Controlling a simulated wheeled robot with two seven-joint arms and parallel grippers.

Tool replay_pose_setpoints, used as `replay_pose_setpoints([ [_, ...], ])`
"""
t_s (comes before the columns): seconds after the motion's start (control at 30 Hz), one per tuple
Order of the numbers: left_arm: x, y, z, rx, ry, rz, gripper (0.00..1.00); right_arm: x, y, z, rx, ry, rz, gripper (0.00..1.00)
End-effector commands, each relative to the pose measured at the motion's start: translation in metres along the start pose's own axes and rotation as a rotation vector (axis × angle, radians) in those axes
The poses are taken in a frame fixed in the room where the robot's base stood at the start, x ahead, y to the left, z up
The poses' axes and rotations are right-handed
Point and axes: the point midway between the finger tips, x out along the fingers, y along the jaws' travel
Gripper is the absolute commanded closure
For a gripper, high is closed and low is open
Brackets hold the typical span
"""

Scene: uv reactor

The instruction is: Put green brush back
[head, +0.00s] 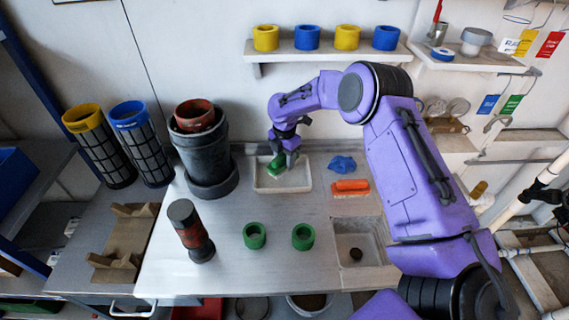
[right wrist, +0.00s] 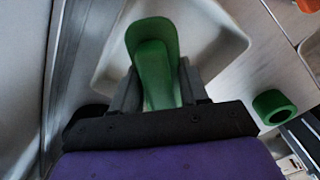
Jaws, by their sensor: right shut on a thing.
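The green brush (head: 279,164) is at the white tray (head: 262,188) on the table, below my right gripper (head: 285,150). My right gripper is shut on it. In the right wrist view, the green brush (right wrist: 152,55) sits between the two fingers of my right gripper (right wrist: 160,85), with the pale tray (right wrist: 105,48) beneath. I cannot tell whether the brush touches the tray floor. My left gripper is not in view.
Two green rings (head: 255,235) and a dark red-banded cylinder (head: 191,231) stand in front. A large dark bucket (head: 203,150) stands close on the left.

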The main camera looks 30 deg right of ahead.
Motion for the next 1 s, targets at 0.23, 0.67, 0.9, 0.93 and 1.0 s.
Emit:
replay_pose_setpoints([
  [0.23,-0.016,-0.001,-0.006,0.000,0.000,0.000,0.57,0.030,0.004,0.004,0.000,0.000,-0.004,0.89],
  [0.67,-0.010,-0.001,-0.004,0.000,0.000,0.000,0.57,0.043,0.004,0.004,0.001,0.000,0.000,0.53],
  [0.9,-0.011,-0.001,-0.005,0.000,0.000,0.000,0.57,0.042,0.004,0.004,0.001,0.000,0.000,0.31],
  [0.93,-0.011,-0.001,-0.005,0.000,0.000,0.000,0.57,0.042,0.004,0.004,0.001,0.000,0.000,0.31],
  [1.0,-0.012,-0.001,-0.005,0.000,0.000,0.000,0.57,0.040,0.004,0.004,0.001,0.000,0.000,0.31],
])
